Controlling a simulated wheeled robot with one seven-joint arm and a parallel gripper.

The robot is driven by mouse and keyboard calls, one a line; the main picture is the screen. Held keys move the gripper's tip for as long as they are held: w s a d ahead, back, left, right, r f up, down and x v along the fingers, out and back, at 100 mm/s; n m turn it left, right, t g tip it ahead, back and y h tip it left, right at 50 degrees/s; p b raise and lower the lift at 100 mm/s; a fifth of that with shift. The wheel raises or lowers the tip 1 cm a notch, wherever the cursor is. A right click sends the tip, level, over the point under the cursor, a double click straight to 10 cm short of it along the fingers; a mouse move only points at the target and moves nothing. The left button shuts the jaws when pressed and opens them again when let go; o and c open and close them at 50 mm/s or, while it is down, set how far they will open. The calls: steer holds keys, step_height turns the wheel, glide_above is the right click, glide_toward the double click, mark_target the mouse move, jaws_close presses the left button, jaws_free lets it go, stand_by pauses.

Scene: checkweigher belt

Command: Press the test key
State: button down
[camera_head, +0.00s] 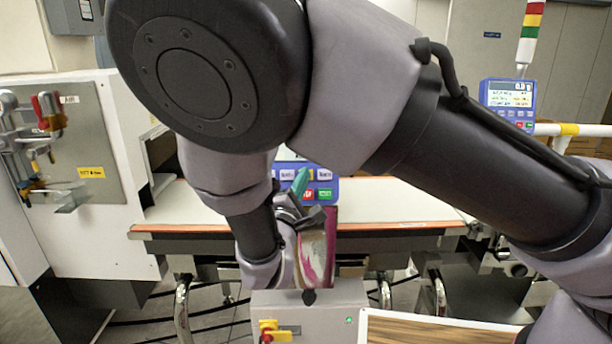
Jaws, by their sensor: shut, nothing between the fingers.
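A blue control panel (331,186) stands behind my arm at the middle of the view. Its upper part is hidden by my arm. It carries small pale keys, a yellow key, a red key and a green key (325,194). The key labels are too small to read, so I cannot tell which is the test key. My gripper (301,181) is shut and empty, with its teal fingertips pointing up in front of the panel's left part. It covers some of the keys. I cannot tell whether the tips touch the panel.
A pale belt (400,202) with an orange edge runs across behind my arm. A magenta-and-white box-like thing (318,250) shows beside my wrist. A grey box with a yellow-and-red switch (268,330) is below. Another blue panel (509,96) and a signal tower (530,30) stand at right.

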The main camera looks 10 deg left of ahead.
steer(key=shift+s+d+r, duration=0.15)
steer(key=shift+s+r, duration=0.2)
steer(key=shift+s, duration=0.25)
steer(key=shift+s, duration=0.1)
steer(key=shift+s+d+r, duration=0.2)
steer(key=shift+s+r, duration=0.15)
steer(key=shift+s, duration=0.35)
steer(key=shift+s+d+r, duration=0.15)
steer(key=shift+s+r, duration=0.25)
steer(key=shift+s, duration=0.25)
steer(key=shift+s+d+r, duration=0.2)
steer(key=shift+s+r, duration=0.15)
steer(key=shift+s, duration=0.35)
steer(key=s+d+r, duration=0.1)
steer(key=s+r, duration=0.1)
steer(key=s, duration=0.3)
steer(key=shift+r, duration=0.4)
steer(key=shift+s+d, duration=0.1)
